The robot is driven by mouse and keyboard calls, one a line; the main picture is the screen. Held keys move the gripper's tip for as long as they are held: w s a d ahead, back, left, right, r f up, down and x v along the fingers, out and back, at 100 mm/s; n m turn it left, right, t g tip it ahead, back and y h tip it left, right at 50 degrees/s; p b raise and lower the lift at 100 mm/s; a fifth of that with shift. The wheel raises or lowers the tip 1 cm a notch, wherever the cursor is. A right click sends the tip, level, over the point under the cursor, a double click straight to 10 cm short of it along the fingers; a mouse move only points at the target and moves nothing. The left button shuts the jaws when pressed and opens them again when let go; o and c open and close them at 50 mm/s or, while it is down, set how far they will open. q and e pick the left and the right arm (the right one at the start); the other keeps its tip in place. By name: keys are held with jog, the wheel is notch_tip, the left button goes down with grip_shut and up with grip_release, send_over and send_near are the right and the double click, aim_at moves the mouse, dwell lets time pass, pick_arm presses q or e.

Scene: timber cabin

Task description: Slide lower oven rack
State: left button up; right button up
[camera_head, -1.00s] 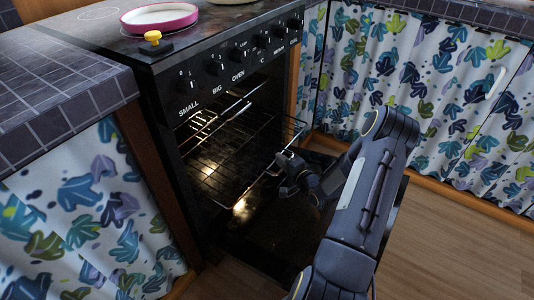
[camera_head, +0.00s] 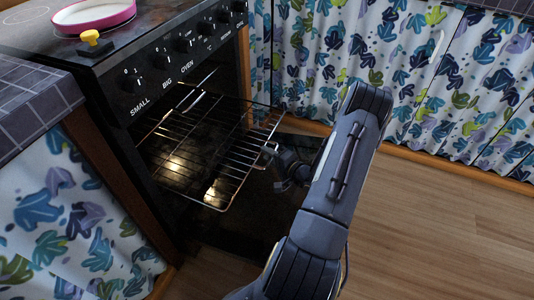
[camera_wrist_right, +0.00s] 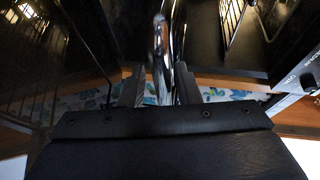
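A wire oven rack (camera_head: 180,155) sticks out of the dark open oven, below the control panel. Its front bar runs at a slant in the head view and shows as a shiny metal rod in the right wrist view (camera_wrist_right: 162,55). My right gripper (camera_head: 272,155) is at the middle of this front bar. In the right wrist view its two fingers (camera_wrist_right: 160,90) stand on either side of the rod, close to it, and appear shut on it. The fingertips are small and dark in the head view. My left gripper is not in view.
The black stove (camera_head: 185,55) carries a pink-rimmed pan (camera_head: 95,17) and a yellow-knobbed object (camera_head: 92,40). A tiled counter (camera_head: 35,105) stands at left. Leaf-patterned curtains (camera_head: 350,60) hang behind. The wooden floor (camera_head: 430,230) at right is clear.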

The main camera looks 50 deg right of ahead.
jog(key=shift+o, duration=0.7)
jog(key=shift+s+f, duration=0.1)
jog(key=shift+s, duration=0.05)
jog(key=shift+d, duration=0.1)
jog(key=shift+r, duration=0.2)
jog(key=p+v, duration=0.2)
jog(key=v, duration=0.5)
jog(key=shift+s, duration=0.35)
jog(key=shift+f, duration=0.1)
